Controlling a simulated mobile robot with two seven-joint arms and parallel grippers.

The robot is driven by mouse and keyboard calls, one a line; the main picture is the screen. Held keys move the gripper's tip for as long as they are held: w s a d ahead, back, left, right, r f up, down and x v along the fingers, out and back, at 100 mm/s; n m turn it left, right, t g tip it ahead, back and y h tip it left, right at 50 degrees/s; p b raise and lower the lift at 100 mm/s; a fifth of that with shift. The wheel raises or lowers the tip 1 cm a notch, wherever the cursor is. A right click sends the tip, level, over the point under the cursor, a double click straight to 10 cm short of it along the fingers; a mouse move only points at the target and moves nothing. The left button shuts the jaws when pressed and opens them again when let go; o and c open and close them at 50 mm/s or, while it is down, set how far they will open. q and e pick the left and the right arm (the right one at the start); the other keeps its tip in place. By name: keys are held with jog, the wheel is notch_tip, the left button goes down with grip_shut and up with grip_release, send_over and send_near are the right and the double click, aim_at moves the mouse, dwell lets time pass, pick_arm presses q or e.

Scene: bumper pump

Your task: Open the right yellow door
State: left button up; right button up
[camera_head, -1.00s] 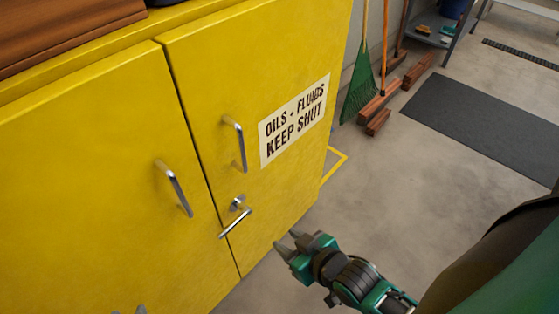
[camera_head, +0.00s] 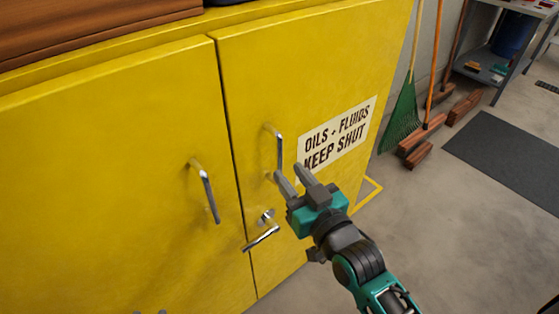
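The right yellow door (camera_head: 311,67) of the cabinet fills the middle of the view and is shut. It carries a white label (camera_head: 338,134) reading "OILS - FLUIDS KEEP SHUT". A vertical metal pull handle (camera_head: 279,152) sits near its left edge, with a lever handle (camera_head: 262,237) below it. My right gripper (camera_head: 289,178) is open, its two grey fingers apart, just right of and below the pull handle. Whether it touches the handle I cannot tell. At the bottom edge of the view, small grey tips (camera_head: 150,312) show, likely my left gripper; its state is unclear.
The left yellow door (camera_head: 110,150) is shut and has its own pull handle (camera_head: 206,193). A wooden box (camera_head: 90,25) stands on top of the cabinet. A green rake (camera_head: 400,120), wooden blocks (camera_head: 420,140) and a dark mat (camera_head: 510,155) are at the right. Floor in front is clear.

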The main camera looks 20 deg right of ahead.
aim_at(281, 163)
jog(key=shift+w+a, duration=0.2)
jog(key=shift+w, duration=1.15)
jog(key=shift+w+a, duration=0.2)
jog(key=shift+w, duration=1.15)
grip_shut()
